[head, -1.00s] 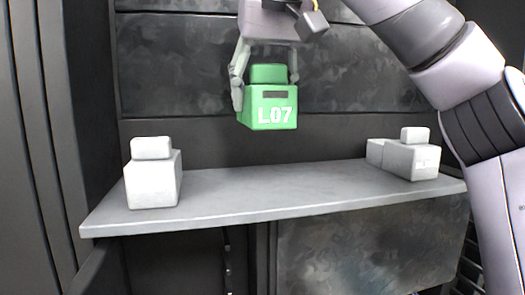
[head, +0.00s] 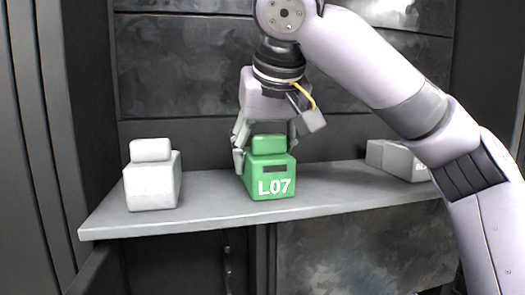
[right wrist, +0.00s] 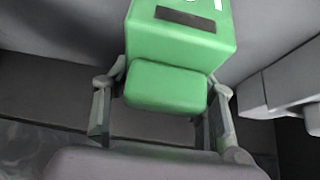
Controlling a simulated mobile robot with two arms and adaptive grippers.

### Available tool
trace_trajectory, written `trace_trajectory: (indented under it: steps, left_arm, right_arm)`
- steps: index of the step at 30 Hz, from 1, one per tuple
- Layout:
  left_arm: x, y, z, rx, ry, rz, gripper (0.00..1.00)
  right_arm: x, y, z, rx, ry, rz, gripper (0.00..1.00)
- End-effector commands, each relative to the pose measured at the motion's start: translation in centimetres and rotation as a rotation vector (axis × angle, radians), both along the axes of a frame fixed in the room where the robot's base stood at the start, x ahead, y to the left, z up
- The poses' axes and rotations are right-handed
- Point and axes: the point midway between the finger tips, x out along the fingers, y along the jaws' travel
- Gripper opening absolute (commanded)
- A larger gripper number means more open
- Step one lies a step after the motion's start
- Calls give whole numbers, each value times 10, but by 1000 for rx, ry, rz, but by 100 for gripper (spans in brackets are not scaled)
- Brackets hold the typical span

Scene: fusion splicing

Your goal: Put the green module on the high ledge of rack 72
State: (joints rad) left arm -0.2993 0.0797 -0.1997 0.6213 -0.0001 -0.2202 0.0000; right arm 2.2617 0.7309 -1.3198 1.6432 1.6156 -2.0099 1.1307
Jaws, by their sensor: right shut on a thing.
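The green module (head: 268,178) carries the white label L07 and has a smaller block on top. In the head view it is upright at the middle of the grey ledge (head: 340,199), at or just above its surface; I cannot tell if it touches. My right gripper (head: 266,140) comes from above with its fingers on both sides of the module's top block. In the right wrist view, the green module (right wrist: 180,45) sits between the fingers of the gripper (right wrist: 165,105). My left gripper is not in view.
A white block module (head: 152,185) stands on the ledge to the left, apart from the green one. Other white modules (head: 392,157) stand at the ledge's right end, partly behind my right arm. A dark panelled wall (head: 180,65) rises behind the ledge.

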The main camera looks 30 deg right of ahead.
Motion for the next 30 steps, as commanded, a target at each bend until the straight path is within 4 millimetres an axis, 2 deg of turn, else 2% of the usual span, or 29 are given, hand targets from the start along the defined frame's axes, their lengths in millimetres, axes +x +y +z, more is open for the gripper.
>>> trace_trajectory:
  steps: [3,4,12,23,30]
  left_arm:
    - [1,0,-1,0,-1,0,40]
    - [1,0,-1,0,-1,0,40]
    - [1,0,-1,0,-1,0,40]
    - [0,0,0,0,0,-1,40]
    - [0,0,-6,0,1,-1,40]
  right_arm:
    - [0,0,-2,-1,0,1,16]
    - [0,0,-1,0,1,1,53]
    - [0,0,-1,0,1,1,71]
    - [-1,0,2,-1,-1,1,71]
    - [-14,4,22,-2,-6,0,71]
